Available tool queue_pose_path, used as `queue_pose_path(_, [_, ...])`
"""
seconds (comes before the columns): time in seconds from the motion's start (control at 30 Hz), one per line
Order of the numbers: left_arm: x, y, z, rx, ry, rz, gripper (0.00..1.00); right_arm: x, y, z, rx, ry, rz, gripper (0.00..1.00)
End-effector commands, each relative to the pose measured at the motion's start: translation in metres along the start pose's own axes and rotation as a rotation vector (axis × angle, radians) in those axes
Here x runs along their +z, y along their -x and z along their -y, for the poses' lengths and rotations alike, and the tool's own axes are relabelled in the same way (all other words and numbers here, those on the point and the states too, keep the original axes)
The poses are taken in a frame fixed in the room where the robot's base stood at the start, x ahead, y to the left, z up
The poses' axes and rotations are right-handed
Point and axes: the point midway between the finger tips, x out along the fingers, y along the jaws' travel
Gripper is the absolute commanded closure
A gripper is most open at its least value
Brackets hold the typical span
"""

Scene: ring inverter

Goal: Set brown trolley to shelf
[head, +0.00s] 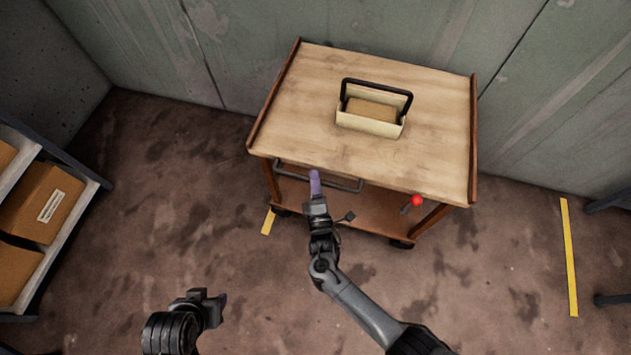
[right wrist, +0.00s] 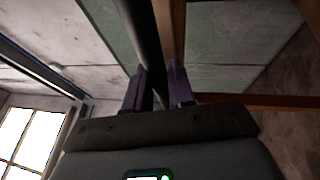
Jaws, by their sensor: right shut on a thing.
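The brown trolley (head: 300,115) stands against the back wall with a light wooden top, brown edges and a lower deck. A dark grey bar handle (head: 345,183) runs along its near side. My right gripper (head: 315,183), with purple fingers, is at this handle. In the right wrist view the fingers (right wrist: 157,85) are shut on the dark bar (right wrist: 144,40). My left gripper (head: 212,305) hangs over the floor at lower left, apart from the trolley; its jaw opening is unclear. A shelf (head: 85,195) with cardboard boxes stands at the left edge.
A cream tool caddy (head: 369,123) with a black handle stands on the trolley top. A red-knobbed lever (head: 417,200) is at the trolley's near right side. Yellow floor strips (head: 569,258) lie to the right and by the trolley's left foot. Floor between shelf and trolley is clear.

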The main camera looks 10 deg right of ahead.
Motion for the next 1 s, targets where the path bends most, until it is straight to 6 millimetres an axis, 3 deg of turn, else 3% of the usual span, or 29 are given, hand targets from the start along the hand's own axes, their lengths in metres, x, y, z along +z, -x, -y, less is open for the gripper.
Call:
queue_pose_path(0.13, [0.000, 0.000, 0.001, -0.004, -0.005, 0.001, 0.57, -0.002, -0.001, -0.001, 0.001, -0.003, -0.003, 1.00])
queue_pose_path(0.17, [0.000, 0.000, 0.002, -0.005, -0.006, 0.001, 0.57, -0.002, -0.001, -0.001, 0.000, -0.003, -0.003, 0.75])
queue_pose_path(0.3, [0.001, 0.000, 0.002, -0.007, -0.009, 0.001, 0.57, -0.002, 0.000, -0.001, 0.000, -0.003, -0.003, 0.56])
queue_pose_path(0.67, [0.000, 0.001, 0.002, -0.007, -0.007, 0.001, 0.57, -0.001, 0.004, 0.000, -0.002, -0.001, -0.002, 0.56])
queue_pose_path(1.0, [-0.005, 0.015, 0.000, 0.001, 0.003, -0.001, 0.57, -0.001, 0.051, -0.001, -0.004, -0.002, -0.002, 0.56])
